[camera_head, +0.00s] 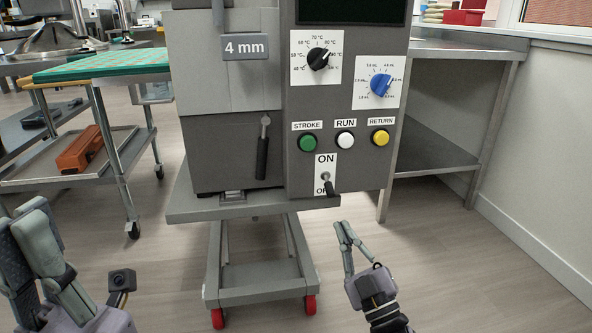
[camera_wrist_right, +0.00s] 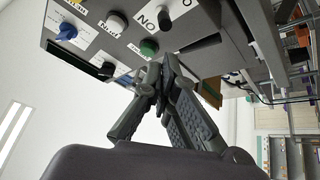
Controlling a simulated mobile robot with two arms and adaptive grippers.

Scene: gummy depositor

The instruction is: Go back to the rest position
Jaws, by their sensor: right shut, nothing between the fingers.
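My right gripper (camera_head: 343,232) is low in front of the machine, to the right of its wheeled stand and below the ON/OFF switch (camera_head: 327,180). Its fingers are together and hold nothing. In the right wrist view the closed fingertips (camera_wrist_right: 157,75) overlap the lower edge of the control panel in the picture; the gap cannot be judged. My left gripper (camera_head: 35,245) is at the lower left corner, apart from everything, partly cut off by the frame edge. Its fingers point up, and whether they are open is unclear. The switch lever points down, partly covering the lower label.
The grey machine (camera_head: 230,150) has green (camera_head: 308,143), white (camera_head: 346,140) and yellow (camera_head: 380,138) buttons and two dials. A steel table (camera_head: 433,152) stands at the right, a cart (camera_head: 90,165) at the left. The floor in front is clear.

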